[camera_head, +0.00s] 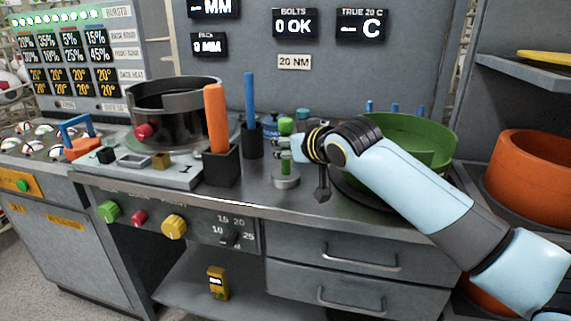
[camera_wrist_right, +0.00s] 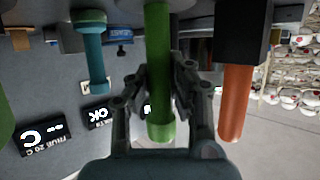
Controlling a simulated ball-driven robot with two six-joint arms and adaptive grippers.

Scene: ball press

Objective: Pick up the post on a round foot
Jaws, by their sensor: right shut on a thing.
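The post is green and stands upright on a grey round foot (camera_head: 286,181) on the bench, left of the green bowl. Its green top (camera_head: 286,125) shows above my right gripper (camera_head: 284,148), which hides the middle of the post. In the right wrist view the green post (camera_wrist_right: 158,35) runs between the two fingers of my right gripper (camera_wrist_right: 160,78). The gripper is shut on the post from the side. I cannot tell whether the foot touches the bench. My left gripper is not in view.
A black holder (camera_head: 221,165) with an orange handle stands close left of the post, with a blue-handled tool (camera_head: 250,100) behind it. A green bowl (camera_head: 418,140) stands to the right behind my right arm. The front bench edge is near.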

